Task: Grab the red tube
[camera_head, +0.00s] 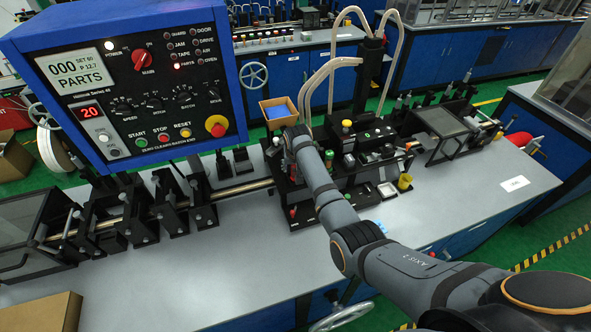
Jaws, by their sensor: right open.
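My right arm reaches in from the lower right, over the grey bench and the black machine. My right gripper (290,140) is at the far end of this arm, above the left part of the machine, just in front of a small open box. It is small, dark and partly hidden by my wrist, and I see nothing held in it. A small red piece (292,212) shows low on the machine's front left, below the gripper and apart from it; I cannot tell if it is the red tube. My left gripper is not in view.
A blue control panel (130,85) fills the upper left. A tan box (277,112) with blue inside stands behind my gripper.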

